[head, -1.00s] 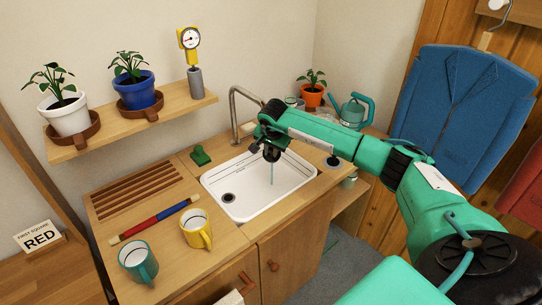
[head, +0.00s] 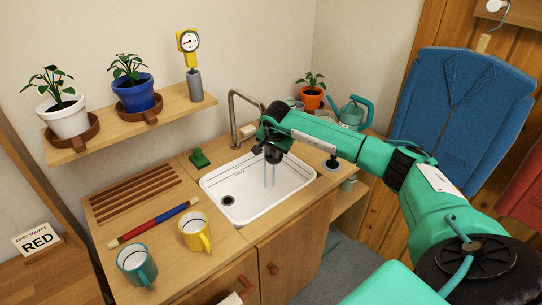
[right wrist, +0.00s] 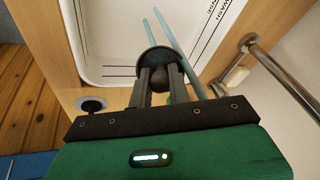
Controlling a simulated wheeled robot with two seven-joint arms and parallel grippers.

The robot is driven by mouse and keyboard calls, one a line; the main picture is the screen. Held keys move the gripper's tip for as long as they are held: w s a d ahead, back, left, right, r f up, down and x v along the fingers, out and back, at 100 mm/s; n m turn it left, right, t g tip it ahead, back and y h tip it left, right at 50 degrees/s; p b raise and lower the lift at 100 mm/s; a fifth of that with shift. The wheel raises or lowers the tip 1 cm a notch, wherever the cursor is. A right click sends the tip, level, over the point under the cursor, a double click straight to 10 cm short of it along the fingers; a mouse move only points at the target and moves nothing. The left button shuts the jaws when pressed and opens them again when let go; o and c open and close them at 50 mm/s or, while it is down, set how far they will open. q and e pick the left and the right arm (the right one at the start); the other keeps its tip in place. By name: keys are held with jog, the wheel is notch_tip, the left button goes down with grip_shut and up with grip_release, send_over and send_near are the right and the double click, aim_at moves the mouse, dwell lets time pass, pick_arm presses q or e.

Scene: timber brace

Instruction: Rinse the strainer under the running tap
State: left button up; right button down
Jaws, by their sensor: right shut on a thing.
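My right gripper (head: 268,135) is over the back right of the sink, shut on the strainer. The strainer (head: 273,154) is a small dark round thing, mostly hidden by the gripper in the head view. In the right wrist view its dark rim (right wrist: 157,52) shows just beyond the two fingers (right wrist: 160,85). Two thin blue water streams (head: 269,175) run down below it into the white sink (head: 240,208). The metal tap (head: 232,112) arches behind the sink, and its spout end is hidden by my right arm. My left gripper is not in view.
A yellow mug (head: 195,232), a teal mug (head: 136,264) and a red-blue rod (head: 153,222) lie left of the sink. A green object (head: 199,158) sits at its back left. A teal watering can (head: 355,112) and a potted plant (head: 312,97) stand behind my right arm.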

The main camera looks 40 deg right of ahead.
dwell(0.4)
jog(key=shift+w+a, duration=0.35)
jog(key=shift+a, duration=0.1)
jog(key=s+a+p, duration=0.1)
jog(key=s+a, duration=0.4)
jog(key=s, duration=0.1)
jog(key=shift+p, duration=0.4)
dwell(0.3)
jog(key=shift+s, duration=0.1)
dwell(1.0)
